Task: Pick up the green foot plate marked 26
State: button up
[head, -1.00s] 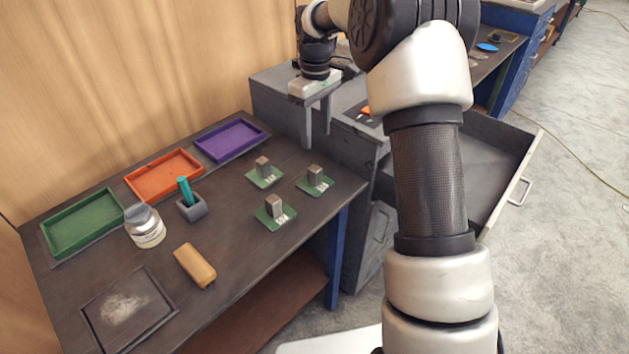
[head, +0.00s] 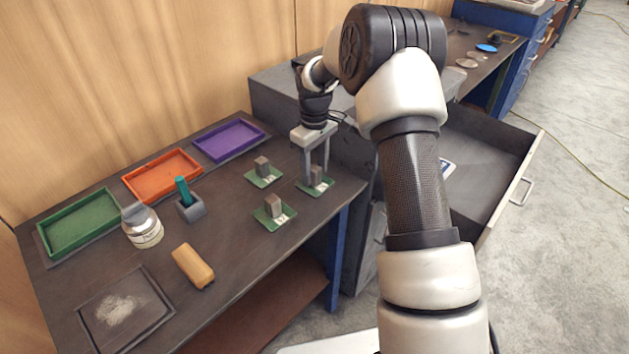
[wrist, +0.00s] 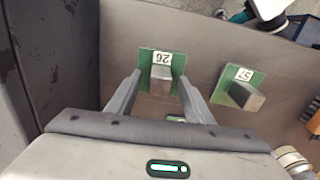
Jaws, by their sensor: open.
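The green foot plate marked 26 (wrist: 146,57) carries a grey upright block and lies flat on the bench. In the wrist view its block sits between my fingertips, with the label just beyond. In the head view I take it to be the rightmost green plate (head: 315,191), under my gripper (head: 316,176). My gripper is open, also in the wrist view (wrist: 160,78), its fingers on either side of the block. I cannot tell whether they touch it. Another green plate marked 57 (wrist: 229,77) lies to the right in the wrist view.
In the head view, two similar green plates lie left of my gripper, one in front (head: 265,220) and one behind (head: 257,180). A grey cabinet with an open drawer (head: 487,160) stands right. Trays, a jar (head: 143,229) and a tan block (head: 193,266) occupy the bench's left.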

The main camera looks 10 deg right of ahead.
jog(key=shift+w+r, duration=0.1)
grip_shut()
